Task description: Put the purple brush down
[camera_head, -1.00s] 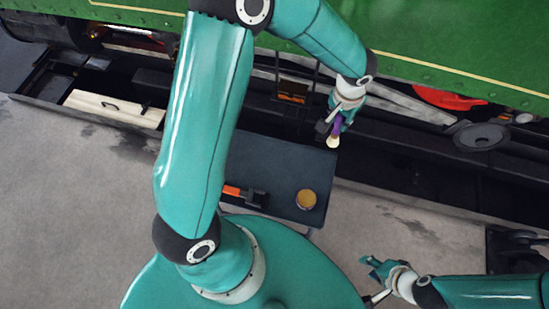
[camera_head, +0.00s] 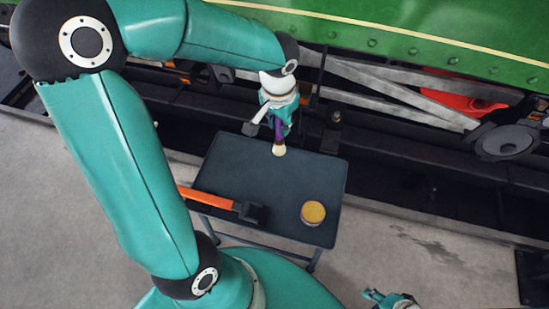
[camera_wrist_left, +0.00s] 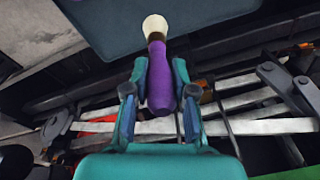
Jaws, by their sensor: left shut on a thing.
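The purple brush (camera_head: 277,129) has a purple handle and pale bristles. My left gripper (camera_head: 278,116) is shut on its handle. In the head view the gripper is at the far edge of the dark table, with the bristle end pointing down toward the tabletop. The left wrist view shows the brush (camera_wrist_left: 158,75) between the two fingers of the left gripper (camera_wrist_left: 160,90), bristles pointing away toward the dark tabletop. I cannot tell whether the bristles touch the table. My right gripper (camera_head: 385,300) is partly in view at the bottom edge, apart from the table; its fingers are too small to judge.
The small dark table (camera_head: 270,180) holds an orange-handled hammer (camera_head: 215,200) at its near left and a round tin with a yellow top (camera_head: 313,213) at its near right. Its middle is clear. The green tram (camera_head: 430,35) with rods and wheels stands behind it.

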